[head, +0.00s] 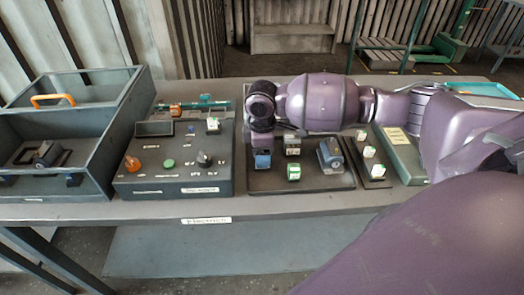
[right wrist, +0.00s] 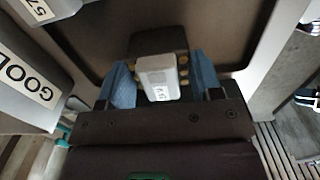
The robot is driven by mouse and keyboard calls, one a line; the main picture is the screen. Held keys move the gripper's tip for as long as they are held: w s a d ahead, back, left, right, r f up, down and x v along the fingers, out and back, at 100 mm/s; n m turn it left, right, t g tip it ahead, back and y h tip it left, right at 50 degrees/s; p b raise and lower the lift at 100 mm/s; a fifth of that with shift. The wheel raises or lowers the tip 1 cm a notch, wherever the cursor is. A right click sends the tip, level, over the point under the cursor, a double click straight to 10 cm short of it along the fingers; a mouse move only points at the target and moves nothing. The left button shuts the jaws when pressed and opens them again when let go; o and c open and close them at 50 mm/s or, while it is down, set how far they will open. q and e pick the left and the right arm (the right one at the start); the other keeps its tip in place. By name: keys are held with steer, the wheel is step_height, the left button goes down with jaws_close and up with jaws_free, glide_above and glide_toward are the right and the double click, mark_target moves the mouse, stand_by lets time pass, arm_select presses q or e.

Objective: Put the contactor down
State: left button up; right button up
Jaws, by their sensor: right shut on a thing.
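In the head view my right gripper (head: 262,158) points down over the left part of a dark tray (head: 315,183). The contactor cannot be made out clearly there, and I cannot tell whether it touches the tray. My left gripper is not in view.
On the tray are a green-and-white block (head: 294,172), another (head: 293,146) and a grey rounded part (head: 331,156). A control panel box (head: 172,185) stands left of the tray, and an open grey bin (head: 95,170) further left. A narrow strip with small blocks (head: 369,153) lies right.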

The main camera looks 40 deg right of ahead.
steer(key=o, duration=0.9)
steer(key=shift+f, duration=0.1)
steer(key=shift+c, duration=0.2)
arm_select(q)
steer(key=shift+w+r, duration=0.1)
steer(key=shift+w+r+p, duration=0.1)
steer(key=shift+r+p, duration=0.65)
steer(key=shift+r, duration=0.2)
arm_select(e)
step_height(320, 180, up, 12)
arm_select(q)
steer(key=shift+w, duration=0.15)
